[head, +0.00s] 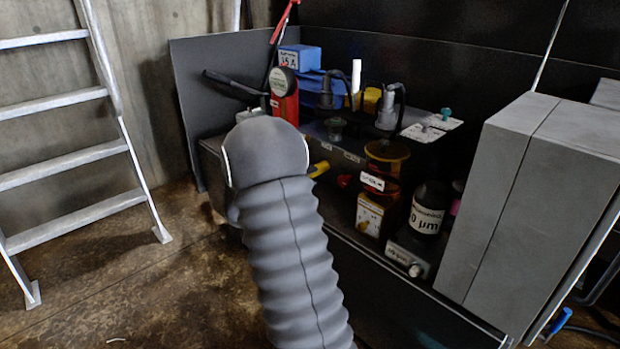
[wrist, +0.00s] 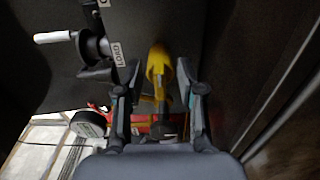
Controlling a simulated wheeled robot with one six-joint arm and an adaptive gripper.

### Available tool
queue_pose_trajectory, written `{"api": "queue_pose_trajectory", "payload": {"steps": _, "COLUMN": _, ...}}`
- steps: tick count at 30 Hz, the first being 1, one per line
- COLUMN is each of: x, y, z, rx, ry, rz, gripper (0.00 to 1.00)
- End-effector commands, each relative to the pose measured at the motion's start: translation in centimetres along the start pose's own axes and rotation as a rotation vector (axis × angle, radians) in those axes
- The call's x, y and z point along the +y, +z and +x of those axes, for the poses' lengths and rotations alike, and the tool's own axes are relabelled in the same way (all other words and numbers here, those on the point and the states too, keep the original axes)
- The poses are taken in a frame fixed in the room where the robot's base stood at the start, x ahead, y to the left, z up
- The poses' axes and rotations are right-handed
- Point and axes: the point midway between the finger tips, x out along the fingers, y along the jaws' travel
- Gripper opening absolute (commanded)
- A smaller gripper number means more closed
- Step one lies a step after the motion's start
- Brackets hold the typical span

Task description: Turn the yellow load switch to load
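The yellow load switch (wrist: 158,62) shows in the wrist view as a yellow handle against a dark grey panel. My gripper (wrist: 159,78) has one finger on each side of it, with gaps visible, so it is open and not clamped on the handle. A white label reading LOAD (wrist: 118,54) is left of the switch. In the head view, a yellow piece (head: 319,169), probably the switch, shows just right of my arm. My arm hides the gripper there.
A black knob with a white lever (wrist: 55,37) is left of the switch. In the head view, a red gauge unit (head: 284,100), amber jars (head: 386,158) and a grey cabinet (head: 500,190) crowd the bench. A ladder (head: 70,105) stands left, with bare floor before it.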

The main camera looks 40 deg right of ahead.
Motion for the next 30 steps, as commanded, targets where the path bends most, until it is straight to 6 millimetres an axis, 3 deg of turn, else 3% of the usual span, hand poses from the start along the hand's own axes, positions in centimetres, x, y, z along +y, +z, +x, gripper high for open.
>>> {"api": "queue_pose_trajectory", "payload": {"steps": 16, "x": 0.0, "y": -0.1, "z": -9.6, "rx": 0.004, "ry": -0.001, "rz": 0.0, "gripper": 0.39}}
{"api": "queue_pose_trajectory", "payload": {"steps": 22, "x": 0.0, "y": 0.0, "z": -11.2, "rx": 0.001, "ry": 0.0, "rz": -0.001, "gripper": 0.39}}
{"api": "queue_pose_trajectory", "payload": {"steps": 30, "x": 0.0, "y": 0.0, "z": -11.4, "rx": 0.0, "ry": 0.0, "rz": 0.0, "gripper": 0.39}}
